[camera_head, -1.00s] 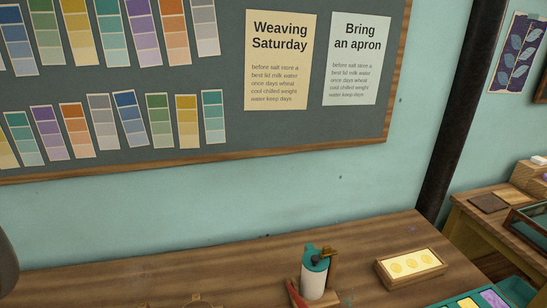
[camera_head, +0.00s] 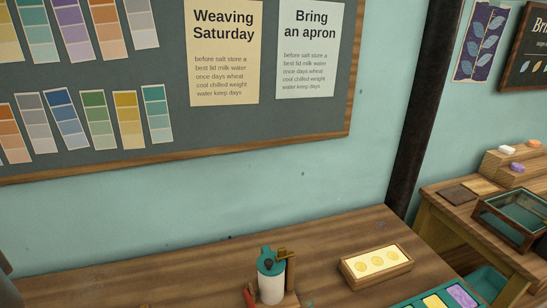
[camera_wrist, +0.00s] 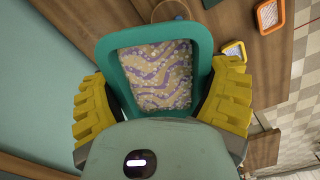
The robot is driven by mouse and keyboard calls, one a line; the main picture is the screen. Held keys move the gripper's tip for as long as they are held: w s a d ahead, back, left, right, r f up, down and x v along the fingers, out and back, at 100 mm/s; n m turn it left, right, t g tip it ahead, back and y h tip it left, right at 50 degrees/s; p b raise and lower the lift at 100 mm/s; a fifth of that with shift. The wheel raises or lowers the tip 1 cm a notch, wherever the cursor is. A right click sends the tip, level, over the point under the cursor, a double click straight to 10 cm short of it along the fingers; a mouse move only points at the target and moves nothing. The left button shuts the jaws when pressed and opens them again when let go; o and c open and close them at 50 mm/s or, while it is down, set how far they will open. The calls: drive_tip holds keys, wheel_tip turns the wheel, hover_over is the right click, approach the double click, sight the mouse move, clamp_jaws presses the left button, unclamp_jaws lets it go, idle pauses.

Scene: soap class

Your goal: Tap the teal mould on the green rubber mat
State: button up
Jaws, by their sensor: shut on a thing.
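The teal mould (camera_wrist: 203,62) fills the middle of the wrist view. Inside it is a cream and purple swirled soap (camera_wrist: 158,78) with pale specks. The yellow fingers of my gripper (camera_wrist: 163,98) press on the mould's left and right sides, and my gripper is shut on it. The head view shows neither my gripper nor this mould clearly. I cannot make out the green rubber mat in either view.
The head view shows a wooden bench (camera_head: 215,270) against the wall. On it stand a white bottle with a teal cap (camera_head: 271,280), a wooden box of yellow rounds (camera_head: 378,264) and a teal tray of coloured blocks (camera_head: 440,300). A glass-topped case (camera_head: 510,218) stands on the right table.

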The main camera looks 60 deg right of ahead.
drive_tip(key=shift+s+a+f+n, duration=0.15)
drive_tip(key=shift+s+f, duration=0.05)
drive_tip(key=shift+f, duration=0.4)
drive_tip(key=shift+s+a+f+n, duration=0.1)
drive_tip(key=shift+s+f+n, duration=0.1)
drive_tip(key=shift+f, duration=0.35)
drive_tip(key=s+a+f+n+b, duration=0.1)
drive_tip(key=s+a+f+n, duration=0.1)
drive_tip(key=s+f, duration=0.4)
drive_tip(key=s+a+f+n+b, duration=0.2)
drive_tip(key=s+a+f, duration=0.2)
drive_tip(key=f, duration=0.6)
drive_tip(key=s+a+f+n+b, duration=0.1)
drive_tip(key=s+a+f+n, duration=0.2)
drive_tip(key=s+f, duration=0.5)
drive_tip(key=shift+s+a, duration=0.15)
drive_tip(key=shift+a, duration=0.25)
drive_tip(key=shift+f+b, duration=1.4)
drive_tip(key=shift+f, duration=0.25)
wheel_tip(320, 180, down, 5)
drive_tip(key=b, duration=0.4)
drive_tip(key=shift+r, duration=0.2)
drive_tip(key=shift+r+p, duration=0.45)
drive_tip(key=shift+r, duration=0.2)
drive_tip(key=shift+d+r+p, duration=0.1)
drive_tip(key=shift+r+p, duration=1.3)
drive_tip(key=shift+r, duration=0.35)
